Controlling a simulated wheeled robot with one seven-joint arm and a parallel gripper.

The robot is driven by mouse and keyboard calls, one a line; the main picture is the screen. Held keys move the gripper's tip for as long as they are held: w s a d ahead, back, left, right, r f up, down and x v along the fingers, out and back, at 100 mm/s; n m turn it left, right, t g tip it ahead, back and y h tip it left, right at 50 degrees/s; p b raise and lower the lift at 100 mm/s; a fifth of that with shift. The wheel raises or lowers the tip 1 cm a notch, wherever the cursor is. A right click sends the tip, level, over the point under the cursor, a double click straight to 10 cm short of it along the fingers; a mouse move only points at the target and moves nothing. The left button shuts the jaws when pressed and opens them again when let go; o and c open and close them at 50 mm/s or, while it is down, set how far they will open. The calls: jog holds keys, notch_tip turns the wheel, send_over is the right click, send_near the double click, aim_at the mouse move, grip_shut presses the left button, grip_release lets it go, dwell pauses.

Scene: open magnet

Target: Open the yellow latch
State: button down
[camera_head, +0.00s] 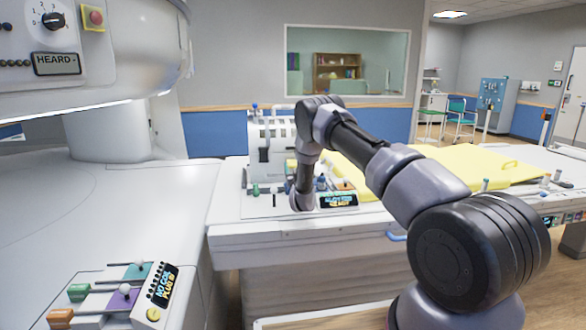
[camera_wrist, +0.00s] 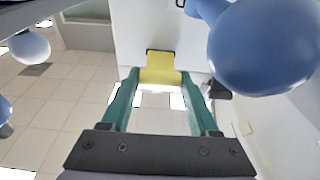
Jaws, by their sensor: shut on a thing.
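The yellow latch (camera_wrist: 160,68) shows in the wrist view as a small yellow piece with a dark edge at its top, set against a pale panel. My gripper (camera_wrist: 160,78) has two teal fingers, one on each side of the latch. The fingers are shut on it, with their tips beside its left and right edges. In the head view my arm reaches to the control unit (camera_head: 272,150) on the white bench. My fingers and the latch cannot be made out there, as the arm blocks that area.
A large blue ball knob (camera_wrist: 262,45) is close on the right in the wrist view, and a pale ball (camera_wrist: 30,47) is on the left. A yellow-topped bed (camera_head: 440,165) lies to the right in the head view. A lever panel (camera_head: 115,295) sits at front left.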

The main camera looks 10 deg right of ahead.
jog(key=shift+c, duration=1.6)
grip_release()
jog(key=shift+f, duration=0.1)
notch_tip(320, 180, up, 10)
jog(key=shift+r, duration=0.1)
